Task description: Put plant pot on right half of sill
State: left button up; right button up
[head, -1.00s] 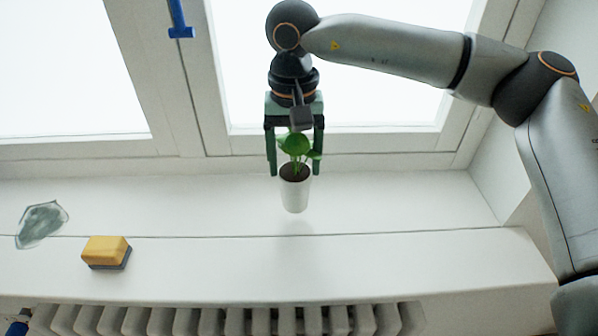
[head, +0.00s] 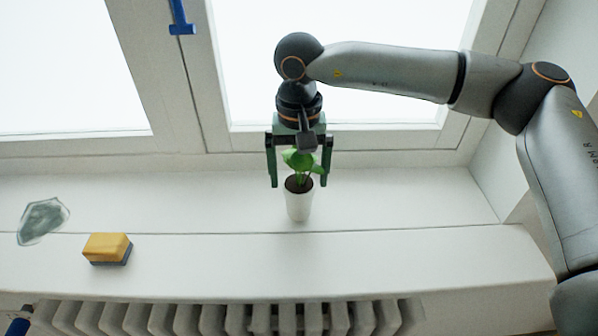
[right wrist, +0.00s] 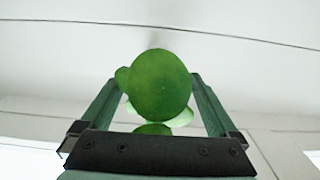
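The white plant pot (head: 299,206) with dark soil and green leaves stands upright on the white sill (head: 400,205), near the front edge of its rear part and right of the window's middle post. My right gripper (head: 299,184) points down over it, one finger on each side of the plant. A gap shows between each finger and the pot, so the gripper looks open. In the right wrist view, a large leaf (right wrist: 160,85) between the fingers hides most of the pot. My left gripper is not in view.
A yellow sponge (head: 106,247) and a grey-green smear or glassy patch (head: 42,221) are on the sill at the left. A radiator (head: 210,317) is below the front edge. The sill right of the pot is clear up to the side wall (head: 497,150).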

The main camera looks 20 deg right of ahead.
jog(key=shift+r, duration=0.25)
notch_tip(320, 180, up, 12)
jog(key=shift+f, duration=0.1)
dwell(0.4)
